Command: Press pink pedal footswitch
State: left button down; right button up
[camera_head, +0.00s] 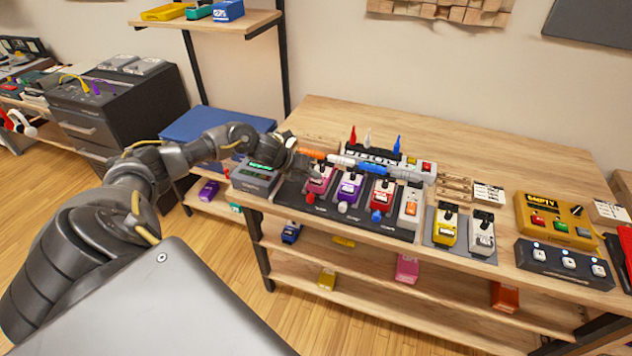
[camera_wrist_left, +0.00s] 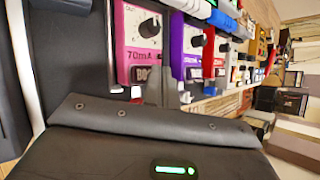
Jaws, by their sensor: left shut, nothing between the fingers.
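The pink pedal (camera_head: 321,180) stands at the left end of a row on a dark board on the wooden table. In the left wrist view the pink pedal (camera_wrist_left: 138,42) shows a black knob and the marking 70mA. My left gripper (camera_head: 303,163) is at the pink pedal's upper left in the head view. In the left wrist view its shut, empty fingers (camera_wrist_left: 160,92) overlap the pedal's lower edge. I cannot tell whether they touch it. The footswitch cannot be made out clearly. My right gripper is not in view.
A purple pedal (camera_head: 349,187) and a red pedal (camera_head: 382,195) stand close on the right. A grey device with a green display (camera_head: 256,175) sits left of the board. A white power strip (camera_head: 372,157) with cables lies behind. Bare tabletop (camera_head: 440,140) lies farther back.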

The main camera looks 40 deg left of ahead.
aim_at(313, 182)
pick_arm(q)
jog(key=shift+f+b, duration=0.45)
jog(key=shift+f, duration=0.1)
dwell(0.9)
jog(key=shift+r+p, duration=0.5)
jog(key=shift+r, duration=0.4)
jog(key=shift+r, duration=0.1)
jog(key=shift+r+p, duration=1.65)
jog(key=shift+r, duration=0.8)
